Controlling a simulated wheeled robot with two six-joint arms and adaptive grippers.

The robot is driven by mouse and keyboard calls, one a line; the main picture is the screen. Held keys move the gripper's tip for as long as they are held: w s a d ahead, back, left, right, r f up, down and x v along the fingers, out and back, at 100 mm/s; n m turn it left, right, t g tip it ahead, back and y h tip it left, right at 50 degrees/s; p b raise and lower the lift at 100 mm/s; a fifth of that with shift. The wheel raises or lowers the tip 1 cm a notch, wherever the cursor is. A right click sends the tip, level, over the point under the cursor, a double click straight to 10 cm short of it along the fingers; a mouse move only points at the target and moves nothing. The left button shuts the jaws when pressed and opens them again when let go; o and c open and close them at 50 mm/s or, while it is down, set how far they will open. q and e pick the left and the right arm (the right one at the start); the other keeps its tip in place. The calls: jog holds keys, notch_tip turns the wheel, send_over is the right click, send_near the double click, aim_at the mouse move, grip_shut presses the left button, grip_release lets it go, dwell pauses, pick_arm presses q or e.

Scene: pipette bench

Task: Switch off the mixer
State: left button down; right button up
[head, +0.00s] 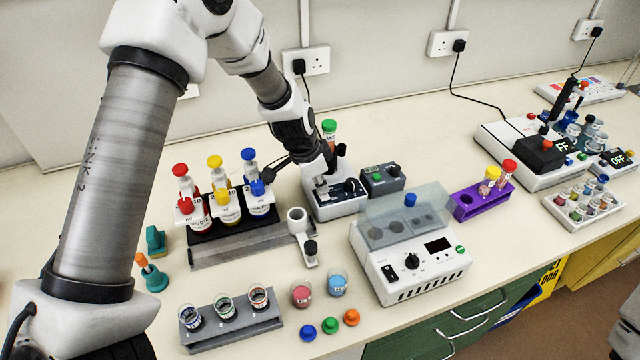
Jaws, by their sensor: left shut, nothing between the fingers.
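The mixer seems to be the small white device (338,203) at the middle of the bench, with a dark panel on its front. A green-capped tube (329,128) stands at its back, partly hidden by my arm. My left gripper (322,182) is shut and empty, pointing down at the white device's left part. Whether it touches the device cannot be told. My right gripper is not in view.
A white machine with a clear lid (411,262) stands in front. A rack of coloured bottles (232,235) is left, a grey tube rack (232,326) is front left, and a purple rack (482,204) is right. Loose caps (330,325) lie near the front edge.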

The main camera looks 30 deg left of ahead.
pick_arm(q)
jog(key=shift+s+d, duration=0.3)
jog(key=shift+d, duration=0.15)
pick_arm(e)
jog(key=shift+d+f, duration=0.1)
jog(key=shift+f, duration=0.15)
pick_arm(q)
jog(key=shift+a+r, duration=0.1)
jog(key=shift+r, duration=0.15)
jog(key=r+p, duration=0.4)
jog(key=shift+d+r, duration=0.2)
jog(key=shift+r, duration=0.2)
jog(key=shift+s+a+r+b, duration=0.1)
jog(key=shift+s+r+b, duration=0.3)
jog(key=shift+r+b, duration=0.3)
notch_tip(320, 180, up, 6)
jog(key=b, duration=0.2)
send_over(324, 196)
jog(key=s+a, duration=0.1)
jog(key=s, duration=0.1)
jog(key=shift+s+a+r, duration=0.25)
jog(key=shift+s+r, duration=0.15)
jog(key=shift+r, duration=0.1)
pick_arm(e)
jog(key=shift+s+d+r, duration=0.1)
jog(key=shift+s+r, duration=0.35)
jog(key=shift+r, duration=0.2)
